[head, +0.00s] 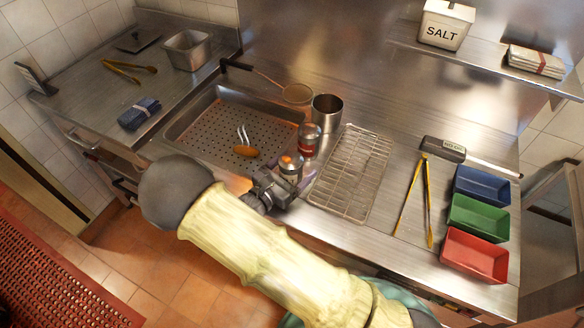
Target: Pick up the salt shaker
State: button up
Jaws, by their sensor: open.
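Two shaker-like containers stand between the perforated pan and the wire rack. The nearer shaker (291,167) is a grey cylinder with an orange spot on its top. The farther shaker (309,139) has a metallic top and a red band. I cannot read which one is the salt shaker. My gripper (284,182) is open, right at the near side of the nearer shaker and partly hiding its lower part. I cannot tell whether the fingers are around it or touch it. A white box marked SALT (444,26) sits on the upper shelf.
A steel pot (327,112) stands behind the shakers. The wire rack (352,172) lies close on the right, the perforated pan (185,142) on the left. Yellow tongs (427,203) and blue (482,186), green (478,218) and red (474,256) trays are farther right.

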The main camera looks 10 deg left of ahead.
jog(key=shift+w+d, duration=0.2)
jog(key=shift+w, duration=0.2)
jog(key=shift+s, duration=0.1)
jog(key=c, duration=1.2)
